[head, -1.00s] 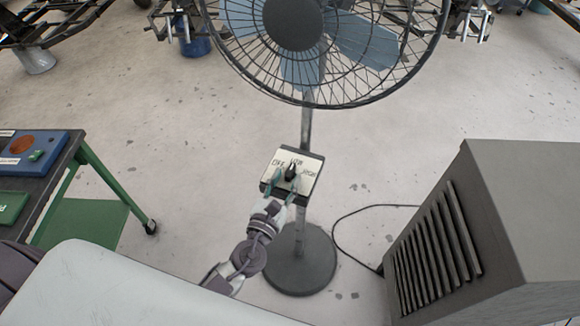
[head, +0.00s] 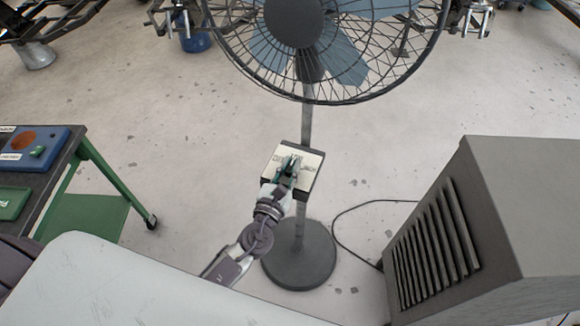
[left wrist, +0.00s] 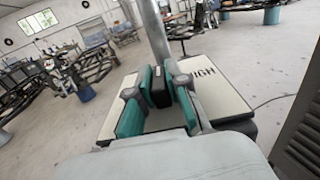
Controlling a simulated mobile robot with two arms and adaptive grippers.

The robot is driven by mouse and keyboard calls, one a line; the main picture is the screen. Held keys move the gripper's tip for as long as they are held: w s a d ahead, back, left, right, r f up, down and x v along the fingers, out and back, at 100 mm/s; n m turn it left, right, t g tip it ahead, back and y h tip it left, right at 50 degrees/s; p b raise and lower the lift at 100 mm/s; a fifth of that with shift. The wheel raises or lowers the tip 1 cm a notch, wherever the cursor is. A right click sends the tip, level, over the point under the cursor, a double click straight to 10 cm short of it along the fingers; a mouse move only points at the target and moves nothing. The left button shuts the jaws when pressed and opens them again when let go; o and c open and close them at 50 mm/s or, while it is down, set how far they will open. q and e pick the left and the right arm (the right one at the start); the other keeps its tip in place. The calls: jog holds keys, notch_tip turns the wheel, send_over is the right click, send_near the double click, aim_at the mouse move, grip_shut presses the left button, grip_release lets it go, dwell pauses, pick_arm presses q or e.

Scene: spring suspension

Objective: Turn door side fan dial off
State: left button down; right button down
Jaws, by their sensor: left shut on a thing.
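The fan (head: 295,25) stands ahead on a grey pole with a round dark base (head: 298,262). Its control box (head: 312,172) sits on the pole, with a pale label plate. The black dial knob (left wrist: 160,88) is in the middle of the plate in the left wrist view. My left gripper (head: 288,168) is at the dial, its teal finger pads shut on both sides of the knob; it fills the middle of the left wrist view (left wrist: 158,100). The word ending in "IGH" shows right of the knob; the other label words are mostly hidden. My right gripper is not in view.
A grey louvred unit (head: 500,215) stands at the right, with a black cable (head: 345,225) on the floor beside it. A green-framed cart (head: 85,200) with a blue box (head: 30,148) stands at the left. Floor around the fan base is mostly clear.

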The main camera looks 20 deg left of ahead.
pick_arm(q)
jog(key=shift+d+r+n+y, duration=0.1)
jog(key=shift+n+y, duration=0.7)
jog(key=shift+y, duration=0.3)
jog(key=n+y, duration=0.2)
jog(key=y, duration=0.1)
jog(key=shift+g, duration=0.3)
jog(key=shift+n+y, duration=0.5)
jog(key=shift+y, duration=0.4)
jog(key=c, duration=1.1)
grip_release()
jog(key=shift+c, duration=0.2)
jog(key=v, duration=1.2)
jog(key=shift+o, duration=0.3)
jog(key=shift+r, duration=0.1)
